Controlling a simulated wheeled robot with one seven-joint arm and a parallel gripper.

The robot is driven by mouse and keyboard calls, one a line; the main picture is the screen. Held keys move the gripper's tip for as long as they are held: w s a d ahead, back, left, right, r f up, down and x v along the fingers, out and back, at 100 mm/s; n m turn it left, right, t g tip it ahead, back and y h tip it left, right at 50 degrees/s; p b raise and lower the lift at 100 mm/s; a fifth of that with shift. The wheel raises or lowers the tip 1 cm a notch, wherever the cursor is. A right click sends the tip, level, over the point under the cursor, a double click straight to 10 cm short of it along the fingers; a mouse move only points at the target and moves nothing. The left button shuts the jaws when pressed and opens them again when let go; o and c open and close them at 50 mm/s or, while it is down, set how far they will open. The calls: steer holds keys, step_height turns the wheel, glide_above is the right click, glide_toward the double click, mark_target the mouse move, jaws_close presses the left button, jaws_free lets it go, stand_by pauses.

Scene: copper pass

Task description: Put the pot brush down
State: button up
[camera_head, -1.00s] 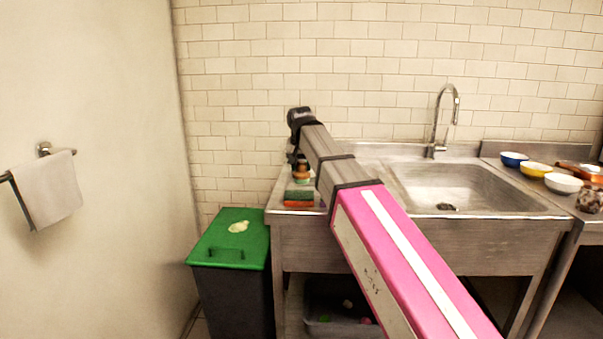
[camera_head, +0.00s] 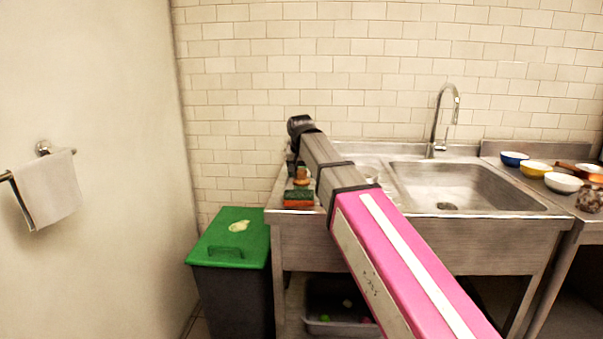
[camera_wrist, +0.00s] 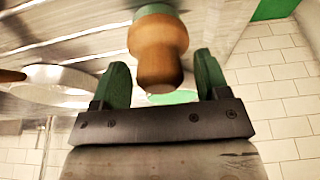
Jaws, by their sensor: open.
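The pot brush (camera_wrist: 158,48) has a turned wooden handle and shows between my fingers in the wrist view. My gripper (camera_wrist: 160,80) is open, with a green-padded finger on each side of the handle and a gap visible on both sides. In the head view the brush (camera_head: 302,177) is a small brown shape on the left end of the sink counter (camera_head: 282,216), just behind a sponge. The brush's lower end and its contact with the counter are hidden. My fingers are hardly visible there.
A green and orange sponge (camera_head: 298,198) lies in front of the brush. The sink basin (camera_head: 465,185) and tap (camera_head: 438,125) are to the right. A green-lidded bin (camera_head: 232,240) stands left of the counter. Bowls (camera_head: 535,168) stand at far right.

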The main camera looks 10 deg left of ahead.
steer(key=v, duration=1.2)
